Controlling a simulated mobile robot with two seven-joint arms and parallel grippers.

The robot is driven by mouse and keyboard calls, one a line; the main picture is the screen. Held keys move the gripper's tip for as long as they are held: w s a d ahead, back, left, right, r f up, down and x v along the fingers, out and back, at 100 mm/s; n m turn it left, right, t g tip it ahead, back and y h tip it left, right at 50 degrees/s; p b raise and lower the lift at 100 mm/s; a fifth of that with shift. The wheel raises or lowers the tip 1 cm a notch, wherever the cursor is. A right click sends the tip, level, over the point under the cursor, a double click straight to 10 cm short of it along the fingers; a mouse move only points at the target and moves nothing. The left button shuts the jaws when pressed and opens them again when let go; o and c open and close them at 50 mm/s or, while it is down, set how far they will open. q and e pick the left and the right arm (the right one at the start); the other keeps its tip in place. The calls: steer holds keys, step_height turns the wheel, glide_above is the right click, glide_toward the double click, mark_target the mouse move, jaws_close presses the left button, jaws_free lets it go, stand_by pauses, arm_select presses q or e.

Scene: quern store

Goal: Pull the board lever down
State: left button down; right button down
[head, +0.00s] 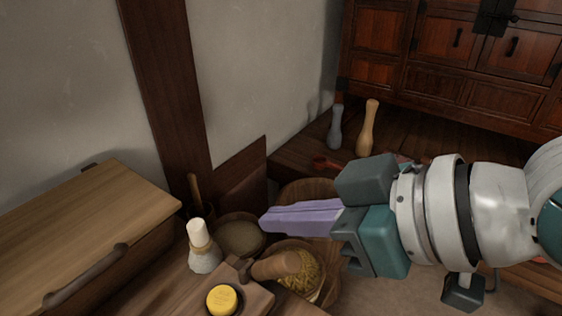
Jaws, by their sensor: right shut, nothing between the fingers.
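A wooden board (262,300) lies at the bottom centre, with a round yellow knob or button (222,299) on it. A stout wooden handle (277,265) with a dark stem juts from the board toward the right and appears to be the board lever. It overlaps a bowl of yellow grain (304,281) in the picture. My right gripper (265,220) comes in from the right, its lavender fingers shut and empty. The fingertips are above the handle in the picture, apart from it, near a bowl of greyish powder (240,237). My left gripper is out of view.
A wooden chest (95,210) with a dark bar handle is at left. Grey (335,128) and pale wooden (368,130) pestle-like pieces stand before a dark cabinet (465,60).

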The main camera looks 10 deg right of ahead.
mark_target(287, 255)
steer(key=b+x, duration=0.1)
steer(key=x, duration=0.3)
steer(key=shift+f, duration=0.1)
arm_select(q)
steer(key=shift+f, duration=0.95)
arm_select(e)
steer(key=shift+s+d+f, duration=1)
steer(key=shift+s+d, duration=0.05)
steer(key=shift+s+d+f, duration=0.1)
steer(key=shift+s+d, duration=0.05)
steer(key=shift+s, duration=0.05)
arm_select(q)
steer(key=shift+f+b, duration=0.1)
steer(key=shift+b, duration=0.2)
arm_select(e)
steer(key=shift+f, duration=0.1)
